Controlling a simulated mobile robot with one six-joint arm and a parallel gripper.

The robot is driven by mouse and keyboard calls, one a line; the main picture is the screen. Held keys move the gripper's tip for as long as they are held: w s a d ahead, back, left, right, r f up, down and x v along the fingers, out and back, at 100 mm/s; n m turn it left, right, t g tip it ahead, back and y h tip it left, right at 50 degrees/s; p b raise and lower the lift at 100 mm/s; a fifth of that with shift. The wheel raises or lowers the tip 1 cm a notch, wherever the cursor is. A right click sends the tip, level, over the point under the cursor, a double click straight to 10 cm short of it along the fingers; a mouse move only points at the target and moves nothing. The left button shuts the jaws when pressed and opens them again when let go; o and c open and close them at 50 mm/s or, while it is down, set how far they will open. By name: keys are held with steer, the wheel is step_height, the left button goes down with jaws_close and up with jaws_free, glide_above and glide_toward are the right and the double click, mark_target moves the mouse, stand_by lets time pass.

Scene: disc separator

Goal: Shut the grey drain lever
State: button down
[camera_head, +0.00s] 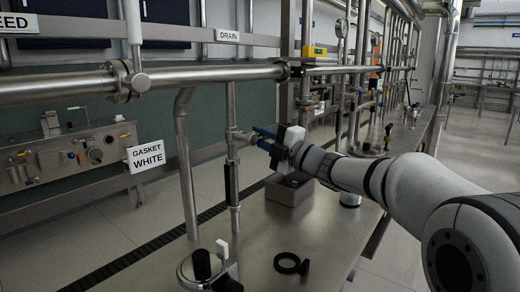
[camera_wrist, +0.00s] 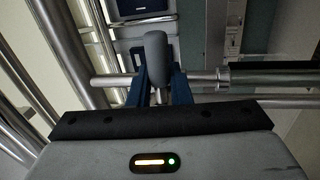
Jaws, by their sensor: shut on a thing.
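The grey drain lever (camera_wrist: 156,52) shows in the wrist view as a rounded grey handle between my two blue fingers. My gripper (camera_wrist: 164,84) is shut on it. In the head view my gripper (camera_head: 264,136) is at the vertical drain pipe (camera_head: 232,170), near its fitting. The lever itself is mostly hidden there by the fingers. A "DRAIN" label (camera_head: 228,36) hangs on the rail above. I cannot tell the lever's exact angle to the pipe.
A steel bench (camera_head: 270,235) lies below the arm. On it are an open metal box (camera_head: 289,190), a black ring (camera_head: 291,264) and a round fitting with black and white handles (camera_head: 203,266). A large horizontal pipe (camera_head: 205,75) runs above. A "GASKET WHITE" sign (camera_head: 146,156) is at left.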

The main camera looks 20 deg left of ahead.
steer(key=shift+r+n, duration=0.3)
steer(key=shift+n, duration=0.2)
steer(key=c, duration=1.4)
jaws_free()
steer(key=shift+f, duration=0.1)
steer(key=shift+v, duration=3.9)
steer(key=shift+f, duration=0.1)
